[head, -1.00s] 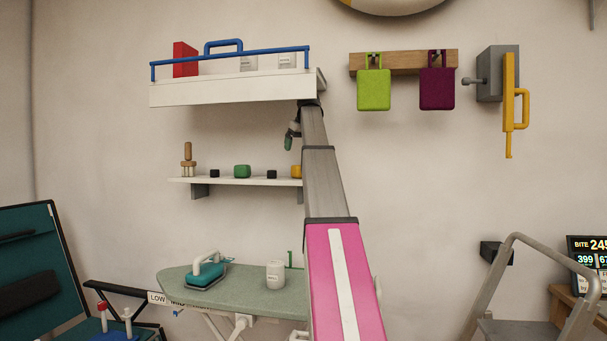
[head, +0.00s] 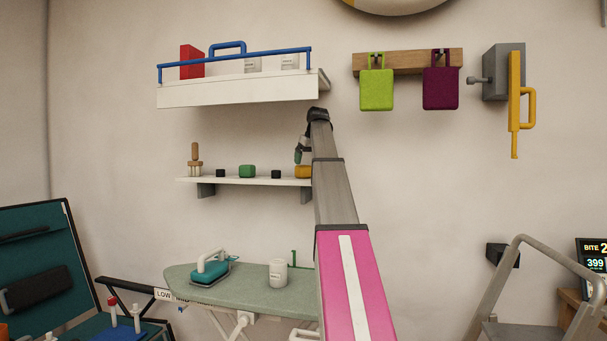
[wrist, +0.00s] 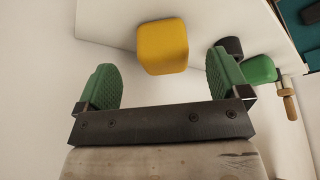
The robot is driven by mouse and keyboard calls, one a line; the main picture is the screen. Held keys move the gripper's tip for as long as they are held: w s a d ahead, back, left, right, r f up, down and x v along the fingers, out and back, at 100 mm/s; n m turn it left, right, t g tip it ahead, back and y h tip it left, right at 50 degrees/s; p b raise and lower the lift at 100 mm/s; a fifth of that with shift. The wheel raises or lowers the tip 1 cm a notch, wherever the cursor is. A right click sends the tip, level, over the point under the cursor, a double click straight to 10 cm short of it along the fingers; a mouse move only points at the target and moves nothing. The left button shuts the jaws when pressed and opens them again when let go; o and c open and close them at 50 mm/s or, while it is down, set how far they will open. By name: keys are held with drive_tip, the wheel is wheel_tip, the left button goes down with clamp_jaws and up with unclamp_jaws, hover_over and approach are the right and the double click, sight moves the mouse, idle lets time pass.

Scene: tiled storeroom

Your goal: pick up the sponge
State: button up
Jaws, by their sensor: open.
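The sponge appears to be the yellow block (head: 303,171) at the right end of the lower wall shelf, partly hidden by my arm in the head view. In the wrist view this yellow block (wrist: 162,46) shows whole, ahead of my gripper and between the lines of its two green pads. My gripper (wrist: 163,62) is open and empty, and it does not appear to touch the block. In the head view my gripper (head: 299,155) hangs just above the block, small and partly hidden by my arm.
The lower shelf (head: 225,181) also holds a green block (head: 247,171), two small black items and a wooden brush (head: 195,160). An upper shelf (head: 235,92) with a blue rail is above. An ironing board (head: 250,290) stands below.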

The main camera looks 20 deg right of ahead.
sight(306, 170)
drive_tip(key=x, duration=0.5)
drive_tip(key=shift+a, duration=0.1)
drive_tip(key=c, duration=1.1)
drive_tip(key=shift+o, duration=0.2)
wheel_tip(306, 170, up, 10)
